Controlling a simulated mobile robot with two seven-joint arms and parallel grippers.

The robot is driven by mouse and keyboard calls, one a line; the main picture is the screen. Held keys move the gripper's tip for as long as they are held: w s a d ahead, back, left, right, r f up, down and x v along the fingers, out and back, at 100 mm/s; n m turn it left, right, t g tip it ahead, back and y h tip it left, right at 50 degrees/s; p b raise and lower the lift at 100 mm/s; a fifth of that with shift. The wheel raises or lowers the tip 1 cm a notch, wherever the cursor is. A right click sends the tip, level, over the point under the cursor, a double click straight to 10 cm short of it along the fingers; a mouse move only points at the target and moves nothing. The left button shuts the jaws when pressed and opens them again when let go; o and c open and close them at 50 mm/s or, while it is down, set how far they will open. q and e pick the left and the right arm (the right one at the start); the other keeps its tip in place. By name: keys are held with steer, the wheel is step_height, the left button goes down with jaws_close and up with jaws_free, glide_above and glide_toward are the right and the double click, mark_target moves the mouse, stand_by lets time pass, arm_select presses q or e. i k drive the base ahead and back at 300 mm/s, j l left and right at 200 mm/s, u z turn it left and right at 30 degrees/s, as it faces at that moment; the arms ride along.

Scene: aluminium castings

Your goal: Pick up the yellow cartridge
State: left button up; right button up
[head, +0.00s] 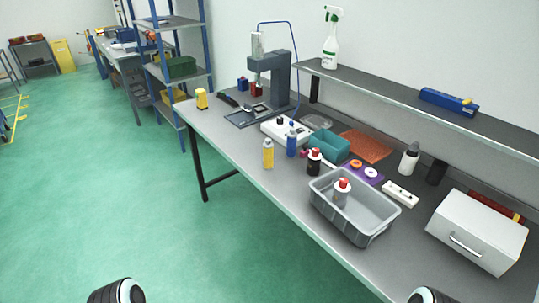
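The yellow cartridge (268,154) appears to be the upright yellow cylinder with a pale top, near the front edge of the grey workbench (225,143). It stands left of a blue cylinder (291,143) of similar shape, with a small gap between them. Its front side is unobstructed in the head view. Only dark rounded parts of my two arms show at the bottom edge, left and right, far from the cartridge. No gripper fingers are visible.
A grey bin (383,221) holding a red-capped bottle (341,194) stands to the cartridge's right. A white box device (278,131) and a teal bin (328,146) are behind it. A yellow object (201,98) stands at the bench's far left. The bench's front-left stretch is clear.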

mark_target(268, 146)
steer(key=i+j, duration=0.85)
steer(key=j, duration=0.1)
